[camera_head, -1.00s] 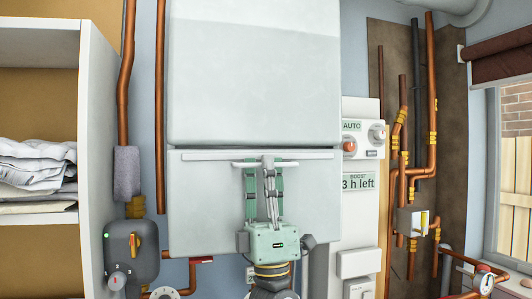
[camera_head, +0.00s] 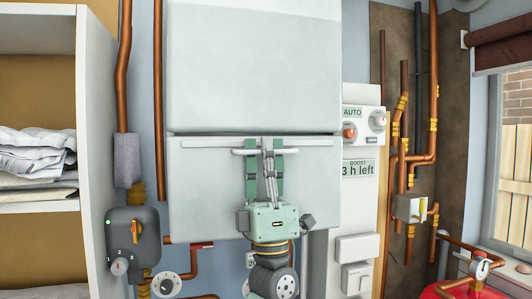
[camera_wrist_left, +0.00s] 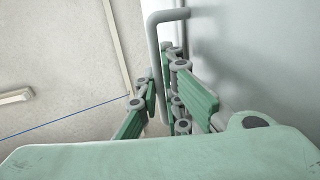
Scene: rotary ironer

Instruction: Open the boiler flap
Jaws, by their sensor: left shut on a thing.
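The boiler flap (camera_head: 205,205) is the pale lower panel of the white boiler (camera_head: 253,70), in the middle of the head view. A horizontal bar handle (camera_head: 241,152) runs near the flap's top edge and shows in the wrist view (camera_wrist_left: 153,50). My left gripper (camera_head: 265,153), green and grey, comes up from below in front of the flap, and its fingers are shut on the handle. The flap looks closed, nearly flush with the boiler. My right gripper is not in view.
A white shelf with folded cloth (camera_head: 35,160) stands at the left. A grey switch box (camera_head: 133,240) and copper pipes (camera_head: 159,110) are beside the flap. A white control panel (camera_head: 361,120) is close on the right. A red tank (camera_head: 470,288) is at lower right.

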